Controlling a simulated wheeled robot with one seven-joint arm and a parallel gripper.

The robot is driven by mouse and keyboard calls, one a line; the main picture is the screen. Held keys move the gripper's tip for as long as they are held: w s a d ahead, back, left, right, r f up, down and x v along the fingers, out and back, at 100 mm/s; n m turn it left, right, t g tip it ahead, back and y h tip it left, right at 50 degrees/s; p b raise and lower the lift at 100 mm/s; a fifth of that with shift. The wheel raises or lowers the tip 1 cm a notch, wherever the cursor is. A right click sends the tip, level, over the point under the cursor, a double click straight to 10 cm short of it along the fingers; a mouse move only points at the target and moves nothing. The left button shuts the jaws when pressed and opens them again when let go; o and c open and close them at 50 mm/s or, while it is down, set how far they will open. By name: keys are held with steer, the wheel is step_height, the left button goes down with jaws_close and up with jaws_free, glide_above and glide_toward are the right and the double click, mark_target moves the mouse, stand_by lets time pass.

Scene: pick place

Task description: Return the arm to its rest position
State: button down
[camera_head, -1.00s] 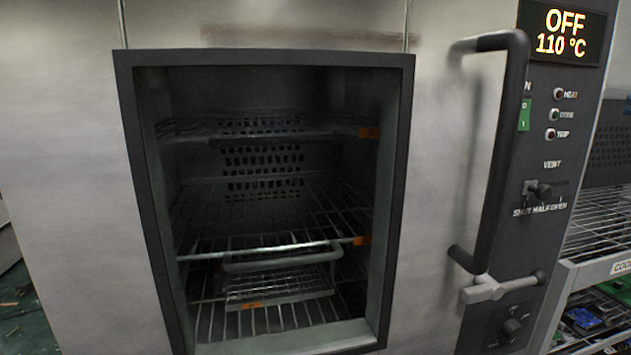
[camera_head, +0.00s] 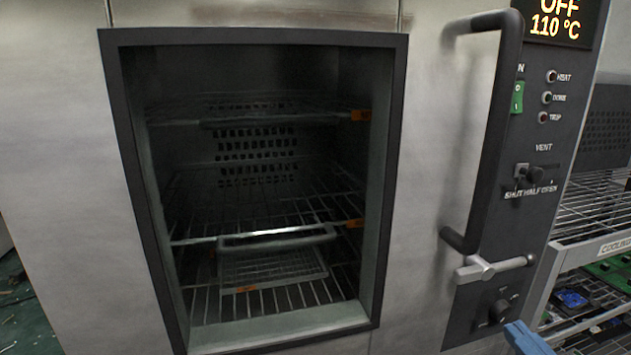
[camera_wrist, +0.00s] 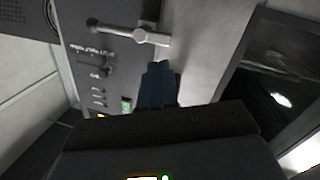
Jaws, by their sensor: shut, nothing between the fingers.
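My gripper (camera_head: 518,331) shows as a blue tip at the bottom right of the head view, in front of the lower control panel. In the wrist view my gripper (camera_wrist: 159,68) has its blue fingers together, with nothing held between them. The fingers point toward the steel oven front, near the latch lever (camera_wrist: 130,33). In the head view the latch lever (camera_head: 492,267) lies roughly level below the door handle. I cannot tell the exact gap between my fingers and the oven. Most of my arm is outside the head view.
The dark door handle (camera_head: 490,130) stands out from the oven front. The oven window (camera_head: 109,120) shows wire racks and a handled tray (camera_head: 270,268) inside. The display (camera_head: 559,22) reads OFF, 110 °C. A cooling rack (camera_head: 600,245) with boards stands at the right.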

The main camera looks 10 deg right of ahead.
steer(key=s+a+f+y, duration=0.1)
steer(key=s+a+f, duration=0.2)
steer(key=s, duration=0.5)
steer(key=s+a+f+m+g+y, duration=0.1)
steer(key=s+a+f, duration=0.2)
steer(key=s, duration=0.6)
steer(key=s+a+f+m+g, duration=0.1)
steer(key=s+a+f, duration=0.2)
steer(key=s, duration=0.5)
steer(key=shift+s+a+f+y, duration=0.15)
steer(key=shift+s+a+y, duration=0.15)
steer(key=shift+s+y, duration=0.1)
